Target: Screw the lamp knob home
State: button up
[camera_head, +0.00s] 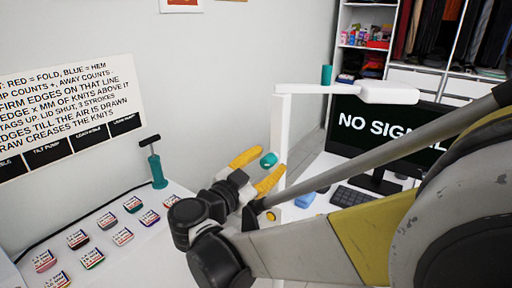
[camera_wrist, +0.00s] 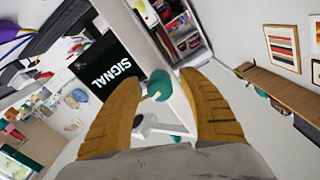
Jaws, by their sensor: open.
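The white lamp has an upright post (camera_head: 281,125) and a flat head (camera_head: 388,93) on a horizontal arm. A short teal knob (camera_head: 268,159) shows beside the left of the post. The knob also shows in the wrist view (camera_wrist: 159,84), between my yellow fingers, with a paler round face. My gripper (camera_head: 268,168) is open, with its fingers on either side of the knob. I see gaps between the knob and both fingers in the wrist view. I cannot tell how far the knob is screwed in. A teal cylinder (camera_head: 326,75) stands upright on the lamp's arm.
A monitor (camera_head: 385,138) and a keyboard (camera_head: 352,197) are on the desk at right. A blue item (camera_head: 305,200) lies near the post. At left, a table holds several labelled pads (camera_head: 122,236) and a teal hand pump (camera_head: 157,168). Open wardrobe shelves (camera_head: 366,38) stand behind.

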jog(key=n, duration=1.3)
jog(key=shift+n, duration=0.3)
jog(key=n, duration=0.3)
jog(key=shift+n, duration=0.4)
